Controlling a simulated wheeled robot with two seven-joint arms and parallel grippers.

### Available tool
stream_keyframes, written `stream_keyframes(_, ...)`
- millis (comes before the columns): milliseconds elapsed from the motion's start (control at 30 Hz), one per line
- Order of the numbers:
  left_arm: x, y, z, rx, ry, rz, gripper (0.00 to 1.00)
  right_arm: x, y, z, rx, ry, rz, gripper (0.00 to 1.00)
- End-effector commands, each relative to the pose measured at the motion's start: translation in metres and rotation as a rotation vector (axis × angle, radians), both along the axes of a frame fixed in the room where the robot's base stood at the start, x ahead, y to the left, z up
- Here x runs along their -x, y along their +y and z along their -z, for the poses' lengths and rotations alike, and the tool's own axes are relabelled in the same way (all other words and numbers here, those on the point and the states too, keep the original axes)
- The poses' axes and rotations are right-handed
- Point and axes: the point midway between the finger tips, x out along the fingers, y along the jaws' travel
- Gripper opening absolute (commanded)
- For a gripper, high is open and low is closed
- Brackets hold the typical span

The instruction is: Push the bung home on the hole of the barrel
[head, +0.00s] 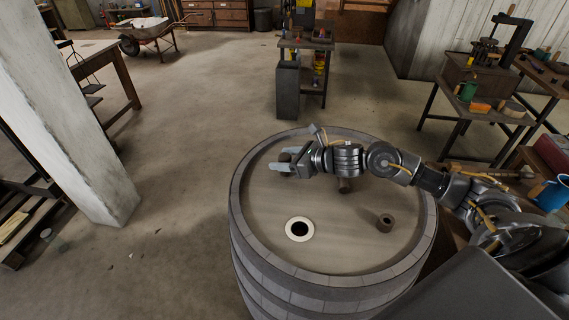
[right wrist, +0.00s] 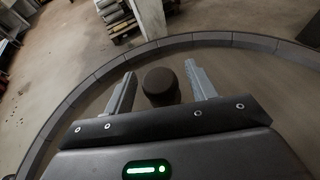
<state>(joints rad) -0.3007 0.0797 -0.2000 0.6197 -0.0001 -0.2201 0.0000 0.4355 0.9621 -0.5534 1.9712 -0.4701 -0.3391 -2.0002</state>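The barrel (head: 262,215) stands upright in front of me, with a pale-ringed dark hole (head: 300,229) in its top. My right gripper (head: 283,163) is over the far left part of the barrel top. It is open, with a dark brown bung (head: 285,156) between its fingers. In the right wrist view the bung (right wrist: 161,87) stands between both fingers (right wrist: 160,90), with a gap on either side. A second bung (head: 345,186) is partly hidden under my right arm. A third bung (head: 385,222) stands right of the hole. My left gripper is not in view.
The barrel's raised rim (head: 240,185) surrounds the top. A concrete pillar (head: 70,110) stands at left. A small table (head: 305,43) is beyond the barrel, and a workbench (head: 480,100) is at right. The barrel top around the hole is clear.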

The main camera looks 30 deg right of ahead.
Motion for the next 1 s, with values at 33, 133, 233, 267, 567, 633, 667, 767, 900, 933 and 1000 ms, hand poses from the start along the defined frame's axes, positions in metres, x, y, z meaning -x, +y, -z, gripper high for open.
stream_keyframes(33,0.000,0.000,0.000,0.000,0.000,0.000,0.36,0.000,0.000,0.000,0.000,0.000,0.000,0.50)
stream_keyframes(133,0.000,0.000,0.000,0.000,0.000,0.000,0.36,0.000,0.000,0.000,0.000,0.000,0.000,0.36)
stream_keyframes(233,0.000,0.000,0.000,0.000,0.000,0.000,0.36,0.000,0.000,0.000,0.000,0.000,0.000,0.23)
stream_keyframes(267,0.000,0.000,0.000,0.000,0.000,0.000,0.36,0.000,0.000,0.000,0.000,0.000,0.000,0.19)
stream_keyframes(567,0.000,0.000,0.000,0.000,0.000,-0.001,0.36,0.000,0.000,-0.001,-0.001,-0.001,0.000,0.10)
stream_keyframes(633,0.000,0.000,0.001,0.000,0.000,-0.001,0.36,0.000,0.000,-0.002,0.000,-0.002,0.000,0.10)
stream_keyframes(667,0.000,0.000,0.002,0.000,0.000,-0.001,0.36,0.000,0.000,-0.003,0.001,-0.003,0.000,0.10)
stream_keyframes(767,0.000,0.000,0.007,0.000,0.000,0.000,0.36,-0.001,-0.001,-0.009,0.001,-0.004,0.001,0.10)
stream_keyframes(900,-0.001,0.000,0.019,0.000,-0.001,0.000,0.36,-0.001,-0.001,-0.030,0.002,-0.011,-0.001,0.10)
stream_keyframes(933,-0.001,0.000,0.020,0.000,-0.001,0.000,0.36,0.004,-0.004,-0.037,0.005,-0.009,0.001,0.10)
stream_keyframes(1000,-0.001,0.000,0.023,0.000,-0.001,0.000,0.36,0.018,-0.009,-0.052,0.008,-0.007,0.000,0.10)
